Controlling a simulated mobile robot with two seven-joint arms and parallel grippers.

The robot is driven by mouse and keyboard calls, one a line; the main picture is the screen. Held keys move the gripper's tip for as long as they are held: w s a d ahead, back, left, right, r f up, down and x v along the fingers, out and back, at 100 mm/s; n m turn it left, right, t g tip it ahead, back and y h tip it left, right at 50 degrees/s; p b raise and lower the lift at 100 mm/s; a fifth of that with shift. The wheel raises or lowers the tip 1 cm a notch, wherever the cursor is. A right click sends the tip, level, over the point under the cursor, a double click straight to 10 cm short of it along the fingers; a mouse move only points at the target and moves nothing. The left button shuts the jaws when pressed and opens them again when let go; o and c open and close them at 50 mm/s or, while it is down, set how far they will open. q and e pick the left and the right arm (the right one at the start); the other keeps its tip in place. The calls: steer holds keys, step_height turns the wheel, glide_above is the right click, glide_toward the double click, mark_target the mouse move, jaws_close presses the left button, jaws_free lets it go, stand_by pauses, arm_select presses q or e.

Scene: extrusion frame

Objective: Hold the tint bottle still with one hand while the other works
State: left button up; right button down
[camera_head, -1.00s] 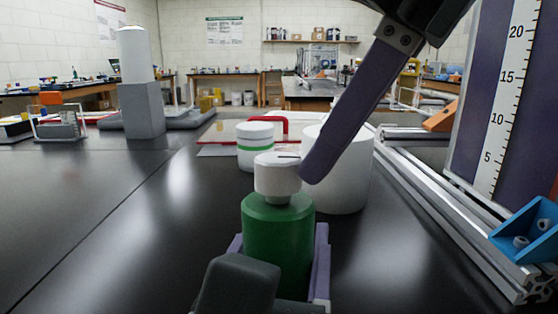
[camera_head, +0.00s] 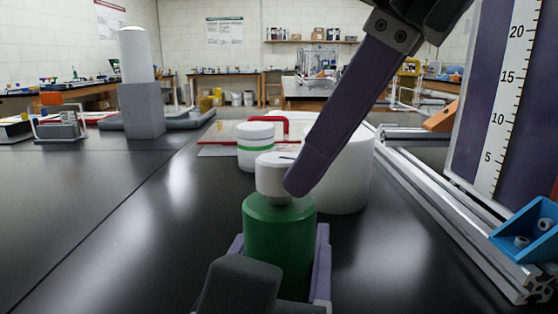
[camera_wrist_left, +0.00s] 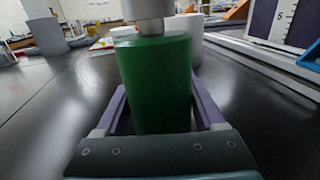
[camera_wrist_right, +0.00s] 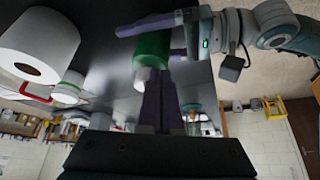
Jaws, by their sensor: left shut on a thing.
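The tint bottle (camera_head: 278,240) is green with a white cap (camera_head: 270,176) and stands upright on the black bench. My left gripper (camera_head: 281,262) is shut on its body, one purple finger on each side; the left wrist view shows the bottle (camera_wrist_left: 158,85) between the fingers. My right gripper (camera_head: 299,188) comes down from the upper right, its purple fingertips over the right side of the cap in the head view. In the right wrist view its two fingers (camera_wrist_right: 161,88) lie close together beside the cap. Whether they touch it I cannot tell.
A white tub with a green band (camera_head: 256,146) and a large white cylinder (camera_head: 346,184) stand behind the bottle. An aluminium extrusion frame (camera_head: 440,215) with a blue bracket (camera_head: 525,236) runs along the right. The bench on the left is mostly clear up to a grey block (camera_head: 141,110).

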stand_by(0.3)
steer(key=shift+s+d+r, duration=0.1)
steer(key=shift+s+d, duration=0.15)
steer(key=shift+r, duration=2.9)
steer(key=w+d+f, duration=0.1)
steer(key=w+f, duration=0.2)
steer(key=f, duration=0.3)
steer(key=shift+d+g, duration=0.3)
steer(key=shift+g, duration=0.1)
steer(key=shift+w+a+r, duration=0.1)
steer(key=shift+w+a, duration=0.05)
steer(key=shift+a, duration=0.15)
